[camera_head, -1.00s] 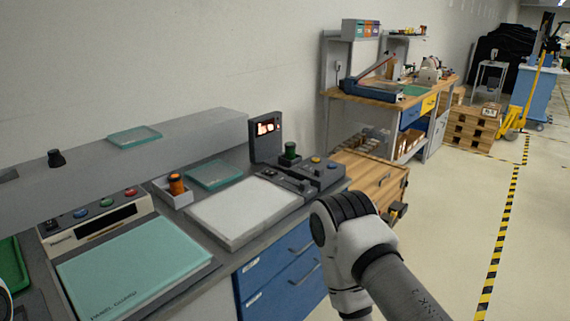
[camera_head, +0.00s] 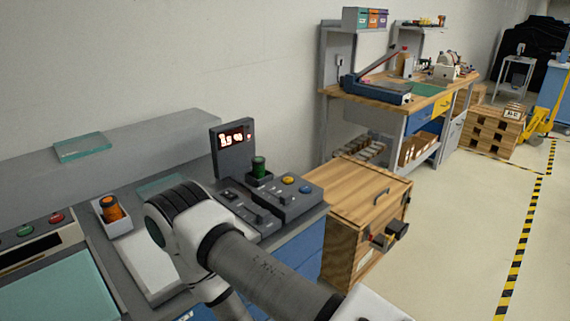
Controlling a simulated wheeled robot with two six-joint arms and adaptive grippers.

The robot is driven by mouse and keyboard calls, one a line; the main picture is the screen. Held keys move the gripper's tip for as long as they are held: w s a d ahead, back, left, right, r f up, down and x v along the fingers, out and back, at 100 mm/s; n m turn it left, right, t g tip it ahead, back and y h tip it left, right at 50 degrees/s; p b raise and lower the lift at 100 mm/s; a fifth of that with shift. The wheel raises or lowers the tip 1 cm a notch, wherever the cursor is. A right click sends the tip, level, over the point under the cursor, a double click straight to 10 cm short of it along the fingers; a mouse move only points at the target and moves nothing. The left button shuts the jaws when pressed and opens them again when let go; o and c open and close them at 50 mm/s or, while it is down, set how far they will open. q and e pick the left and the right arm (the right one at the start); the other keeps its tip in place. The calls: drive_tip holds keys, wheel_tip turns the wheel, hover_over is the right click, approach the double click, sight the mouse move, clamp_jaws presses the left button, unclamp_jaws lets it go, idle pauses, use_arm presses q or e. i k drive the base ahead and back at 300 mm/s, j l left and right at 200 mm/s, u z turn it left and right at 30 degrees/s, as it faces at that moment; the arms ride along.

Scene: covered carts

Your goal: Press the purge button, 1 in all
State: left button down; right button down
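A dark control box (camera_head: 292,207) sits at the right end of the bench. It carries a yellow button (camera_head: 288,179), a blue button (camera_head: 305,189) and a green-topped cylinder (camera_head: 258,167). A lit display (camera_head: 236,139) stands behind it. At the left, a beige panel (camera_head: 40,243) has a green button (camera_head: 25,230) and a red button (camera_head: 57,218). No label is readable, so I cannot tell which button is purge. My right arm reaches in from the lower right, in front of the control box; its gripper is not visible. My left gripper is out of view.
A white slab (camera_head: 140,262) lies partly behind my arm. An orange-capped container (camera_head: 111,208) stands in a small white tray (camera_head: 122,226). A wooden cabinet (camera_head: 350,200) stands right of the bench. Open floor (camera_head: 465,240) lies farther right.

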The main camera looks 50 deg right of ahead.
sight(305, 189)
drive_tip(key=l, duration=0.8)
drive_tip(key=k+l+u, duration=0.1)
drive_tip(key=l, duration=0.7)
drive_tip(key=k+l, duration=0.1)
drive_tip(key=l, duration=0.7)
drive_tip(key=l+u, duration=0.05)
